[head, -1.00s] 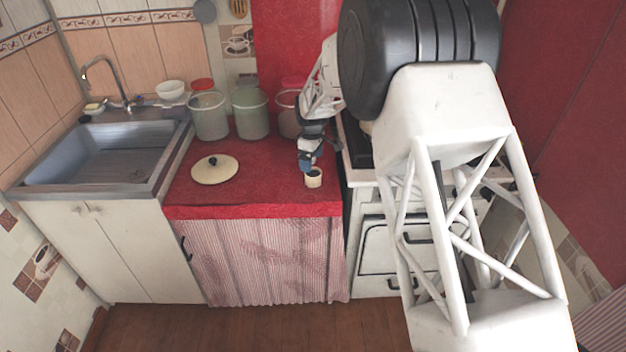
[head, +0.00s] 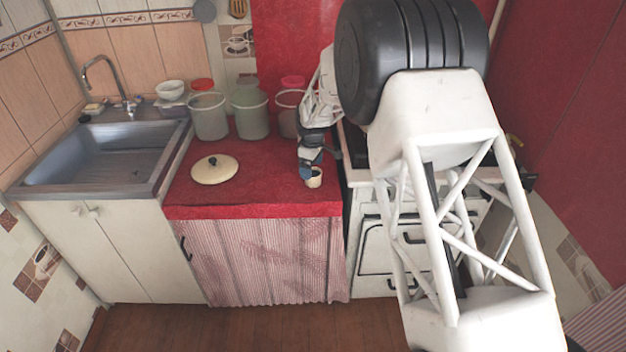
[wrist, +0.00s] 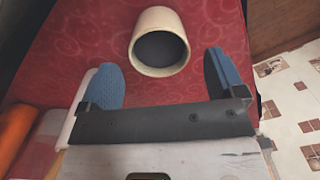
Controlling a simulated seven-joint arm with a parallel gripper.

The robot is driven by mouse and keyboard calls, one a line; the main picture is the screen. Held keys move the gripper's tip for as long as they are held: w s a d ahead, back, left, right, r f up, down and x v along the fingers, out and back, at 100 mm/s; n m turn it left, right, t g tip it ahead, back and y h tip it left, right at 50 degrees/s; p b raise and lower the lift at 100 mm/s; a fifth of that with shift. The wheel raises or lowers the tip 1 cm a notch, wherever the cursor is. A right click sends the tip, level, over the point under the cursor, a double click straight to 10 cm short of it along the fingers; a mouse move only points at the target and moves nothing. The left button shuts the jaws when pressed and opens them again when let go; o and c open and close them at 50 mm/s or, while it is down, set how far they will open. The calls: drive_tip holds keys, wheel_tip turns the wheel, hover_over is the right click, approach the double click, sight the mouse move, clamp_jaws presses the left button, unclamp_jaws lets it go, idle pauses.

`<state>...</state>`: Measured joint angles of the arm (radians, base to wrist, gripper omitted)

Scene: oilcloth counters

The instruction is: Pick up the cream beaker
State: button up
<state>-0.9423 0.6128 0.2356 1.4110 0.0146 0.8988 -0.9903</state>
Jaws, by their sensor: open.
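The cream beaker (head: 314,177) stands on the red oilcloth counter (head: 260,190) near its front right corner. In the wrist view the cream beaker (wrist: 160,42) shows its round rim and dark inside, just beyond the fingertips and roughly midway between them. My gripper (wrist: 162,78) is open, with its two blue finger pads apart and nothing between them. In the head view my gripper (head: 306,168) is low over the counter, just to the left of and behind the beaker. I cannot tell from the head view whether a finger touches it.
A cream lid (head: 214,169) with a dark knob lies on the counter to the left. Several tall canisters, such as a green one (head: 249,113), stand at the back. A white stove (head: 380,245) adjoins on the right, a metal sink (head: 105,155) on the left.

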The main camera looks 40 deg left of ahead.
drive_tip(key=shift+s+f, duration=0.1)
drive_tip(key=shift+f, duration=2.25)
drive_tip(key=shift+c, duration=0.5)
drive_tip(key=c, duration=0.9)
